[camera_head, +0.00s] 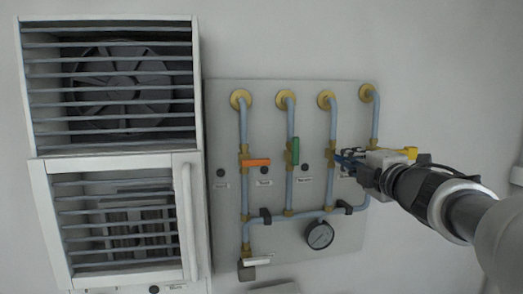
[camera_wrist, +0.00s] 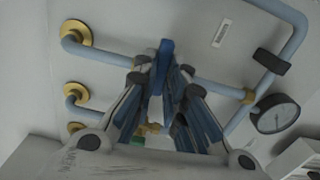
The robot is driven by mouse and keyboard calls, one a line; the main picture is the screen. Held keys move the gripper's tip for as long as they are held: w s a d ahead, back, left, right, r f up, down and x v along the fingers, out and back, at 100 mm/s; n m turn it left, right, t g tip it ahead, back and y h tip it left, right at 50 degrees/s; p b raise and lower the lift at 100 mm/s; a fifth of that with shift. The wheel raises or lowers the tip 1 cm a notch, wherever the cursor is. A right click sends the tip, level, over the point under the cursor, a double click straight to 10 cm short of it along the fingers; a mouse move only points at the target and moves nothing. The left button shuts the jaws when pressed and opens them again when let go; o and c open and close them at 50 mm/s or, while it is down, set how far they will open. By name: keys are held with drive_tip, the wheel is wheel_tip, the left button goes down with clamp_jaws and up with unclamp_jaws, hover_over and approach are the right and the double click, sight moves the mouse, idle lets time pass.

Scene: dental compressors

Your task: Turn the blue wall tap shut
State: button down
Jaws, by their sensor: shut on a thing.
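The blue tap handle (camera_wrist: 161,65) sits on a pale blue pipe (camera_wrist: 215,86) of the wall panel. In the wrist view it stands across the pipe, between the two fingers of my gripper (camera_wrist: 162,82), which are shut on it. In the head view my gripper (camera_head: 354,164) reaches in from the right to the third pipe (camera_head: 333,130). There my fingers partly hide the blue handle, and its exact angle is hard to read.
The grey panel (camera_head: 265,110) also carries an orange handle (camera_head: 255,162), a green handle (camera_head: 295,151) and a pressure gauge (camera_head: 320,235). A yellow part (camera_head: 411,152) shows beside my gripper. A louvred cabinet (camera_head: 115,160) stands at left. A black clip (camera_wrist: 271,61) holds the lower pipe.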

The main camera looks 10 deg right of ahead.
drive_tip(key=shift+m, duration=0.5)
drive_tip(key=c, duration=1.6)
unclamp_jaws()
drive_tip(key=shift+c, duration=0.2)
